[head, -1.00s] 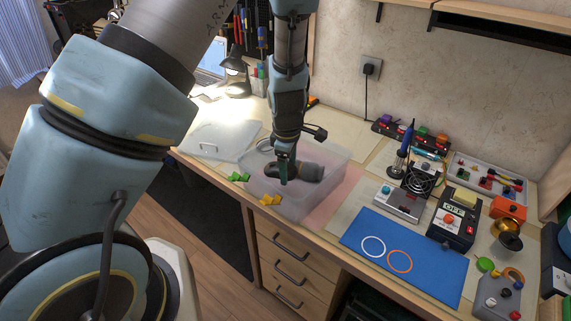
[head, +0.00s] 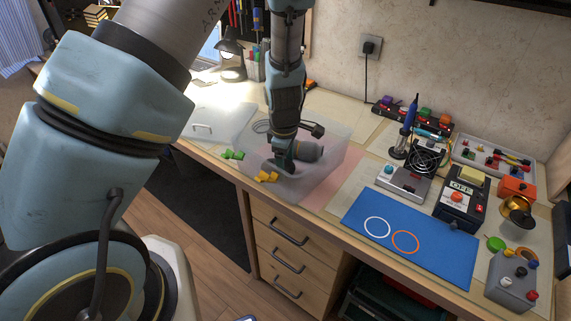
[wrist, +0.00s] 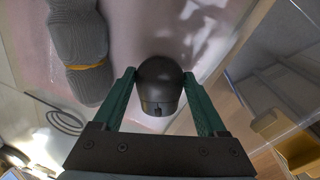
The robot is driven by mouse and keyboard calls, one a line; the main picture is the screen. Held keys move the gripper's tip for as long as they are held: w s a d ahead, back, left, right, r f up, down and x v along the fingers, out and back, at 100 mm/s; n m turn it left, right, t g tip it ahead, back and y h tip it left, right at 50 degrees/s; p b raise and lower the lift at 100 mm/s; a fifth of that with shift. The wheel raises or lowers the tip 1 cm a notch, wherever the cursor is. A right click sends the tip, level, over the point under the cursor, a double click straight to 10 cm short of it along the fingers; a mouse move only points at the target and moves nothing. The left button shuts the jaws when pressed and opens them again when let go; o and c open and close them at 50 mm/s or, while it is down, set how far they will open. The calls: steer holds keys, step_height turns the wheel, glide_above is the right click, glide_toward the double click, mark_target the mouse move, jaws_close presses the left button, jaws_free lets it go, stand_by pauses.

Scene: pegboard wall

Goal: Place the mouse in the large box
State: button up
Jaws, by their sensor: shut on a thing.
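The mouse (wrist: 160,82) is dark and rounded, and sits between the two green fingers of my gripper (wrist: 162,98) in the wrist view. My gripper (head: 281,168) is shut on it, low within the outline of the large box (head: 328,172). The box is a translucent open bin near the front edge of the bench. In the head view the mouse is mostly hidden by the gripper and the cloudy wall. Whether it touches the box floor I cannot tell.
A ribbed grey object with an orange band (wrist: 82,45) lies in the box beside the mouse. Green clips (head: 233,155) and yellow clips (head: 266,177) lie by the box's near left side. A blue mat (head: 425,245) and soldering gear are to the right.

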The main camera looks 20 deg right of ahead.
steer(key=shift+f+b, duration=0.4)
steer(key=shift+f, duration=0.2)
steer(key=o, duration=1.5)
steer(key=shift+s+a, duration=0.1)
